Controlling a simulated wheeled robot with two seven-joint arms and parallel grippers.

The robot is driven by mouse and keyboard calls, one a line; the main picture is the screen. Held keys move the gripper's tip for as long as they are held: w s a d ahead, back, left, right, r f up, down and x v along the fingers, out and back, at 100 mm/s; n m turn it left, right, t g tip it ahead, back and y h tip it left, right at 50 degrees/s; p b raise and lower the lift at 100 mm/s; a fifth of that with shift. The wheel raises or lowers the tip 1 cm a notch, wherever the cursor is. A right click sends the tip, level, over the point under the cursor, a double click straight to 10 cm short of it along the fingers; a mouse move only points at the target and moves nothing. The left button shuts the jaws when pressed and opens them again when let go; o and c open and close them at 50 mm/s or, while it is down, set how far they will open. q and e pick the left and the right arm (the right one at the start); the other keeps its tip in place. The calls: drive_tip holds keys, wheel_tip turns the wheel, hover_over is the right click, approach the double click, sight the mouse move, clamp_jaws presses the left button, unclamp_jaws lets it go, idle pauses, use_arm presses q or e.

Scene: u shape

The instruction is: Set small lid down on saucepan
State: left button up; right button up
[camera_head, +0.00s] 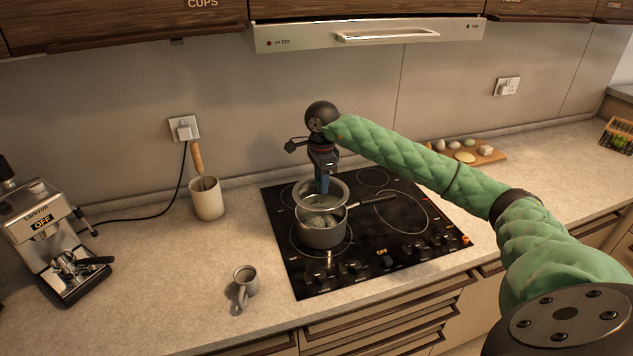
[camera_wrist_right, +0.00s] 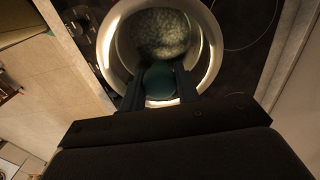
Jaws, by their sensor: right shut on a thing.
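The saucepan (camera_head: 322,237) stands on the black cooktop, its handle pointing right. Something pale and speckled shows inside it. My right gripper (camera_head: 322,190) is above the pan's back edge, pointing down. It is shut on the teal knob (camera_wrist_right: 160,78) of the small lid, which looks like clear glass with a metal rim (camera_head: 299,197). The lid overlaps the back of the pan in the head view, and whether it touches the pan I cannot tell. In the right wrist view a bright round rim (camera_wrist_right: 211,45) surrounds the speckled contents. My left gripper is out of view.
The cooktop (camera_head: 407,247) has free room right of the pan. A grey mug (camera_head: 245,280) stands in front left. A utensil crock (camera_head: 207,200) and a coffee machine (camera_head: 47,240) are at left. A board with food (camera_head: 482,156) lies at back right. The range hood (camera_head: 365,35) hangs above.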

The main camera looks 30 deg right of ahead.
drive_tip(key=shift+s+d, duration=0.1)
drive_tip(key=shift+d, duration=0.1)
drive_tip(key=shift+a+f, duration=0.35)
drive_tip(key=shift+f, duration=0.2)
drive_tip(key=shift+d+f+b, duration=0.15)
drive_tip(key=shift+f, duration=0.55)
drive_tip(key=shift+d+f+b, duration=0.15)
drive_tip(key=shift+f, duration=0.5)
drive_tip(key=shift+a+f, duration=0.15)
drive_tip(key=shift+f, duration=0.15)
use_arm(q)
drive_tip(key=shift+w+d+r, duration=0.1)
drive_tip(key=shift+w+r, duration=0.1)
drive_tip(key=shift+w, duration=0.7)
